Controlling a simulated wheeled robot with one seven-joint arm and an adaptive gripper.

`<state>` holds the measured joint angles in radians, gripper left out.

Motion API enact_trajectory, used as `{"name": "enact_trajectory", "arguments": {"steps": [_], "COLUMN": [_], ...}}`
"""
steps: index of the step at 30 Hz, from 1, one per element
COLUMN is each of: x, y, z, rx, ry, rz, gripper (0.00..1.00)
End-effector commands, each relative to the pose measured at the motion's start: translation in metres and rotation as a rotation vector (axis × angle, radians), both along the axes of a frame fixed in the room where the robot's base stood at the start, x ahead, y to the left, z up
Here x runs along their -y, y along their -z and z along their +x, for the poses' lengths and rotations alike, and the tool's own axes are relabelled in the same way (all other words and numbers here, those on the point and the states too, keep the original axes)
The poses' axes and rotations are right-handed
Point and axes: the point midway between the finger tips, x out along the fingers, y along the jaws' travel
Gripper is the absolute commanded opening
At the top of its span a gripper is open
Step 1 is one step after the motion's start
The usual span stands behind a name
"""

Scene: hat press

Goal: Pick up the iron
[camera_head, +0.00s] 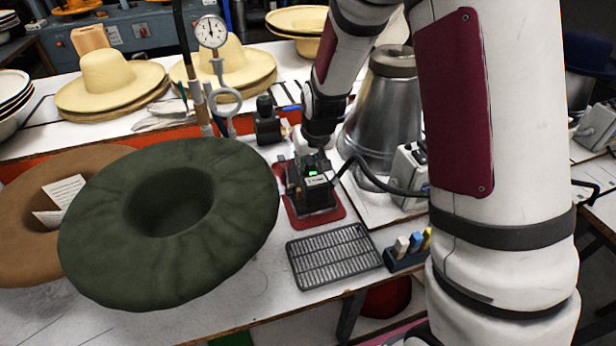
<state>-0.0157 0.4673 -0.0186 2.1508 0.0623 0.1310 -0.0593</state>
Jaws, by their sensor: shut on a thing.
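The iron (315,204) is a dark, boxy thing at the middle of the table, over a red mat (337,212). A black cord runs from near it to the right. My gripper (308,175) comes down onto the iron from above and is shut on it. The fingers are dark against the dark iron, so their outline is hard to make out. A small green light shows at this spot. I cannot tell whether the iron rests on the mat or is slightly clear of it.
A dark green felt hat (248,215) and a brown one (28,238) lie at left. A grey metal rack (335,263) lies in front of the mat. A metal cone-shaped vessel (383,115) and a grey box (411,168) stand at right. Straw hats (108,82) sit behind.

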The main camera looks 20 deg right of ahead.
Motion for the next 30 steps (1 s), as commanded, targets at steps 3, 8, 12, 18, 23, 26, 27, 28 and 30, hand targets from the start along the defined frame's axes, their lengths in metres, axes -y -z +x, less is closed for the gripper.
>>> {"name": "enact_trajectory", "arguments": {"steps": [3,8,12,18,23,26,27,28,30], "x": [0.0,0.0,0.0,-0.001,-0.002,-0.003,-0.004,-0.004,-0.005], "y": [-0.004,-0.014,-0.026,-0.039,-0.041,-0.042,-0.043,-0.044,-0.045], "z": [0.003,0.003,0.003,-0.004,-0.025,-0.042,-0.05,-0.057,-0.072], "rx": [0.009,0.012,0.013,0.008,0.007,0.008,0.008,0.007,0.008], "ry": [0.0,0.0,0.0,0.0,-0.001,-0.001,-0.001,-0.001,-0.001], "rz": [0.0,0.0,0.0,0.0,0.0,0.001,0.001,0.001,0.0], "gripper": [0.0,0.0,0.0,0.0,0.0,0.0,0.0,0.0,0.0]}}
